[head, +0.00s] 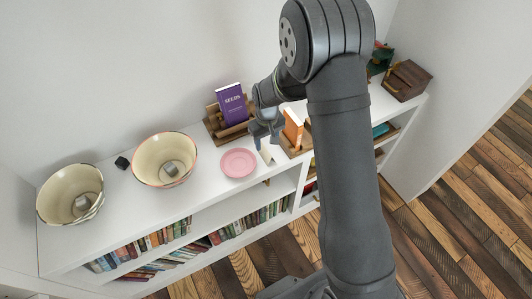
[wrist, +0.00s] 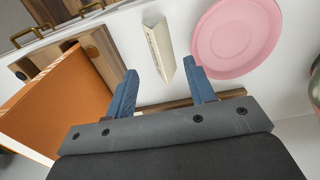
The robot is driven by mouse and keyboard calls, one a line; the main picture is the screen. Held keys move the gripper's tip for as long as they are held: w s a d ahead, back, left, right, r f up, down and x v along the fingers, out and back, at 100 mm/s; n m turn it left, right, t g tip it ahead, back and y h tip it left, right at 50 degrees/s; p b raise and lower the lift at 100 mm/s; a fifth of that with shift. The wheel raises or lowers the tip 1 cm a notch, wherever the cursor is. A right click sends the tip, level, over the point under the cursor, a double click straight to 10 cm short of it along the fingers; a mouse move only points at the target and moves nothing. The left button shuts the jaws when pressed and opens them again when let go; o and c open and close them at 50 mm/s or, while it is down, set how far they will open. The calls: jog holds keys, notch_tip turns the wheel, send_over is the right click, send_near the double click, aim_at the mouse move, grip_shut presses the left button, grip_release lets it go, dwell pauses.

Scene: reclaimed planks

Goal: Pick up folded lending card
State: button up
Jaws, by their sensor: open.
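The folded lending card (wrist: 157,45) is a small cream tent-shaped card with faint writing on its side. It stands on the white shelf top between the pink plate and the orange book; in the head view it shows as a small pale shape (head: 266,156) just below my gripper. My gripper (wrist: 161,70) is open and empty, its two blue fingers apart. In the wrist view the card's near end lies between the fingertips and the rest extends beyond them. I cannot tell how high the fingers are above the shelf. In the head view my gripper (head: 266,143) is partly hidden by my arm.
A pink plate (head: 238,163) lies close beside the card. An orange book (head: 293,129) stands on the other side in a wooden holder. A purple book (head: 232,104) stands behind.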

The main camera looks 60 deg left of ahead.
aim_at(266, 149)
jog(key=shift+a+f, duration=0.15)
jog(key=shift+f, duration=2.55)
jog(key=shift+c, duration=0.2)
jog(key=c, duration=1)
jog(key=shift+c, duration=0.2)
